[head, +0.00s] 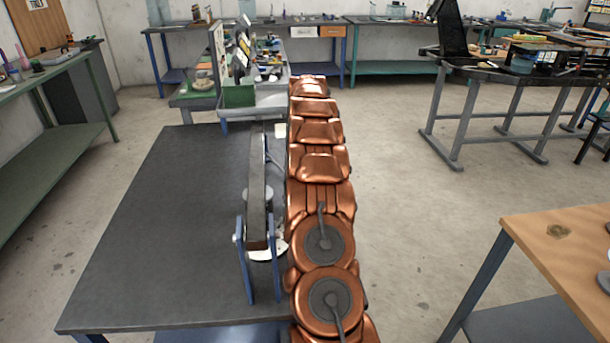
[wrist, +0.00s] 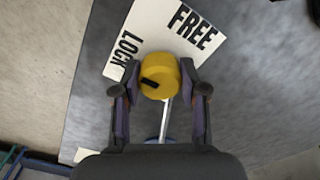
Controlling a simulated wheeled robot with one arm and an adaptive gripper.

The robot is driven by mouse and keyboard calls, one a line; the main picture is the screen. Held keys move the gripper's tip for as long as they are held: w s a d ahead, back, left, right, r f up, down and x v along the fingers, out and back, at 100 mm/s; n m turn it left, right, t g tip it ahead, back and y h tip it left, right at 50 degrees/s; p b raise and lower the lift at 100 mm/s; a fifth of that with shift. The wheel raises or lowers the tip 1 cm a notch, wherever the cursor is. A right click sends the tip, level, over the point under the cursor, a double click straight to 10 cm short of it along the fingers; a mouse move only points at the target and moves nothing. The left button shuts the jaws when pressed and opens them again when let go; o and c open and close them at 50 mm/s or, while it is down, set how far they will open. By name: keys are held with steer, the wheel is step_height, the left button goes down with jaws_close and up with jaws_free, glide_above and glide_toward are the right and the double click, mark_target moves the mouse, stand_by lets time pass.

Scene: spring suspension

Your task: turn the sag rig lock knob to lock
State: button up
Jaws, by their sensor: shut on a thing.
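The yellow lock knob (wrist: 160,76) sits between the two fingers of my gripper (wrist: 160,80) in the wrist view. My gripper is shut on it. A black mark lies on the left part of the knob's face. A white card under the knob carries the words LOCK (wrist: 129,49) on the left and FREE (wrist: 194,27) at the upper right. The mark sits on the LOCK side of the knob, below that word. In the head view the sag rig (head: 257,195), a dark beam between blue posts, stands on the table; my arm hides the knob and my gripper.
The rig's dark grey table (head: 160,220) has a wide bare top left of the rig. My copper arm reaches along its right side. A bench with a green box (head: 238,96) stands beyond. A wooden table (head: 560,245) is at the right, with open floor between.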

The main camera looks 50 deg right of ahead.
steer(key=shift+r, duration=0.1)
steer(key=o, duration=1.1)
steer(key=shift+o, duration=0.2)
steer(key=shift+r, duration=3.7)
